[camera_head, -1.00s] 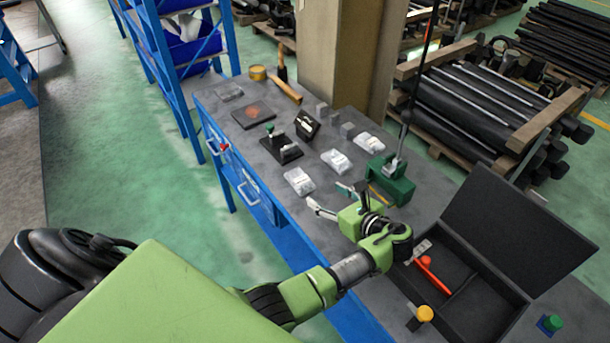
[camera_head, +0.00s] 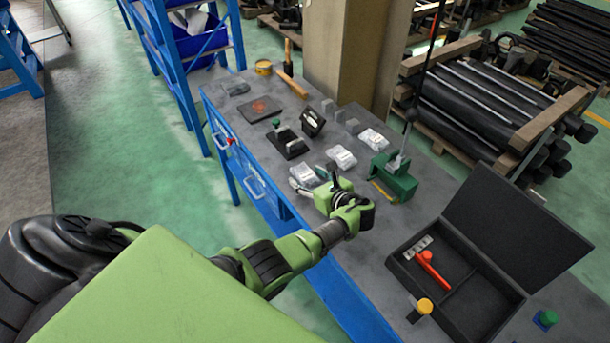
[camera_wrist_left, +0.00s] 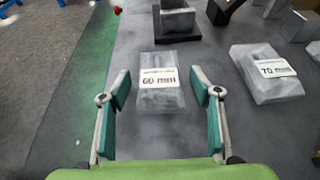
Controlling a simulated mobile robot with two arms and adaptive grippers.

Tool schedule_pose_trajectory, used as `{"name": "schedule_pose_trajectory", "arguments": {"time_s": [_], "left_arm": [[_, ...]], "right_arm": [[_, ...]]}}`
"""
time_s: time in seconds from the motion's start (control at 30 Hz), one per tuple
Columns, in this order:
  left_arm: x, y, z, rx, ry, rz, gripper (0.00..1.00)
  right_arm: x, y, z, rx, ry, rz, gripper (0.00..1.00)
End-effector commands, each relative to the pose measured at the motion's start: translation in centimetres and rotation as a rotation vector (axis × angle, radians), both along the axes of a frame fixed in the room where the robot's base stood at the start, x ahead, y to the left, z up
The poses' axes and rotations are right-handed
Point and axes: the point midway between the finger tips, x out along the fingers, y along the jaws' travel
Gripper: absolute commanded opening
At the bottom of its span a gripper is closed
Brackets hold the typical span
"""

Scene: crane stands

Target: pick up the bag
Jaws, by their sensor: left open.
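A clear bag labelled "60 mm" (camera_wrist_left: 160,98) lies flat on the grey workbench in the left wrist view. In the head view this bag (camera_head: 303,173) is partly hidden by my left gripper (camera_head: 315,181). The left gripper's two teal-padded fingers (camera_wrist_left: 160,84) are open, one on each side of the bag in the wrist picture, with gaps on both sides. I cannot tell how high the fingertips are above the bench. A "70 mm" bag (camera_wrist_left: 266,74) lies to the right; it also shows in the head view (camera_head: 341,157). A third bag (camera_head: 373,139) lies beyond it. My right gripper is not in view.
A black stand (camera_head: 289,143) and a dark block (camera_head: 312,122) are beyond the bags. A green vise-like fixture (camera_head: 393,180) stands to their right. An open black case (camera_head: 480,308) with a red-handled tool (camera_head: 432,269) is at the lower right. The bench's front edge (camera_head: 340,285) is blue.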

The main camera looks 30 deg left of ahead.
Motion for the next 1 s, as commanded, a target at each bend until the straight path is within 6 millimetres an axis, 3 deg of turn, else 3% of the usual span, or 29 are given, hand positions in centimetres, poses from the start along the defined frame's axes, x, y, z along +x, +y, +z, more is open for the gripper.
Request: {"name": "schedule_pose_trajectory", "arguments": {"time_s": [0.13, 0.33, 0.77, 1.0], "left_arm": [[0.0, 0.0, 0.0, 0.000, -0.001, 0.000, 0.58], [0.0, -0.1, 0.0, 0.000, 0.000, 0.000, 0.11], [0.0, 0.0, 0.4, 0.000, -0.002, 0.000, 0.11], [0.1, -0.1, 2.4, -0.001, -0.007, 0.000, 0.11]], "right_arm": [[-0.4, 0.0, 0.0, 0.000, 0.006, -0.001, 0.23], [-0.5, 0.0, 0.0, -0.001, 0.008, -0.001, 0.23], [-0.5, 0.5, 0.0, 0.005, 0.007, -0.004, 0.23], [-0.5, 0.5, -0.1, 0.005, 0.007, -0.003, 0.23]]}}
